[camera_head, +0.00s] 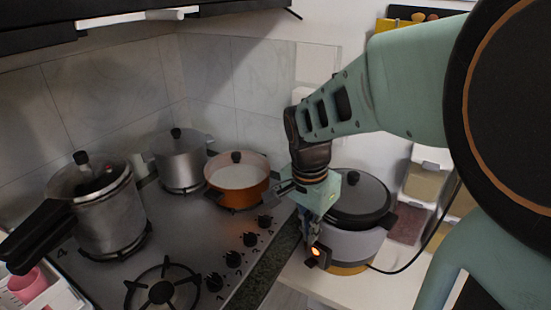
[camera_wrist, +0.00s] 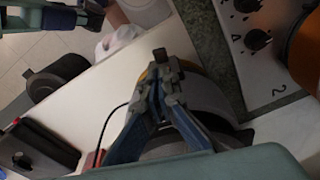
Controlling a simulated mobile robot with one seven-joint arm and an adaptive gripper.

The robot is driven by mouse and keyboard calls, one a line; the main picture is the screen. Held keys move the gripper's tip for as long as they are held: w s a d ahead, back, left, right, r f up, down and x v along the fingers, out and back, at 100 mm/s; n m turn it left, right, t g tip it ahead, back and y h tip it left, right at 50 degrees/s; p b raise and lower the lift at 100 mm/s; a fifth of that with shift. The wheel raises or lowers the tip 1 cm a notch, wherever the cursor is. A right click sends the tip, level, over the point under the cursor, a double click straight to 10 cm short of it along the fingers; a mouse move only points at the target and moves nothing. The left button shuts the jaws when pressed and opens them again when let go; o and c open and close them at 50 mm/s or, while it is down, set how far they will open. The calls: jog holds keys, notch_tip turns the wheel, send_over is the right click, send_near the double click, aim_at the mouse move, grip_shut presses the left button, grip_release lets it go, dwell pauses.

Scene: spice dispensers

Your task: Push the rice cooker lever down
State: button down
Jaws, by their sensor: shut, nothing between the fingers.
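The rice cooker (camera_head: 358,243) stands on the white counter right of the stove, with a dark lid, a grey-white body and a yellow-orange base. On its front is a dark panel with a glowing orange light (camera_head: 315,251). My gripper (camera_head: 311,240) points down right at this front panel, with its fingers together and nothing held. In the wrist view the closed fingertips (camera_wrist: 161,62) lie over the cooker's front, and the cooker's body (camera_wrist: 208,98) shows behind them. A small dark piece shows at the fingertips; I cannot tell whether they touch the lever.
A stove (camera_head: 190,235) with knobs lies to the left, holding a pressure cooker (camera_head: 108,215), a steel pot (camera_head: 182,163) and an orange pot (camera_head: 238,190). Spice dispensers (camera_head: 425,178) stand behind at right. A black cord (camera_head: 408,264) runs from the cooker. Counter in front is clear.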

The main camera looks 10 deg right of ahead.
aim_at(307, 266)
jog(key=f, duration=0.8)
jog(key=shift+w+d+f, duration=0.3)
jog(key=shift+d, duration=0.1)
jog(key=shift+s+a+f+b, duration=0.35)
jog(key=shift+a+f+b, duration=0.1)
jog(key=shift+b, duration=0.1)
dwell(0.8)
jog(key=shift+s+a+f+b, duration=0.25)
jog(key=shift+a+f+b, duration=0.1)
jog(key=shift+f+b, duration=0.1)
jog(key=shift+s+a+f, duration=0.1)
jog(key=shift+s+f, duration=0.05)
jog(key=shift+f, duration=0.15)
jog(key=shift+r, duration=0.15)
jog(key=shift+w+d+r, duration=0.3)
jog(key=shift+w+d, duration=0.15)
jog(key=shift+d, duration=0.1)
jog(key=shift+r, duration=0.1)
dwell(0.5)
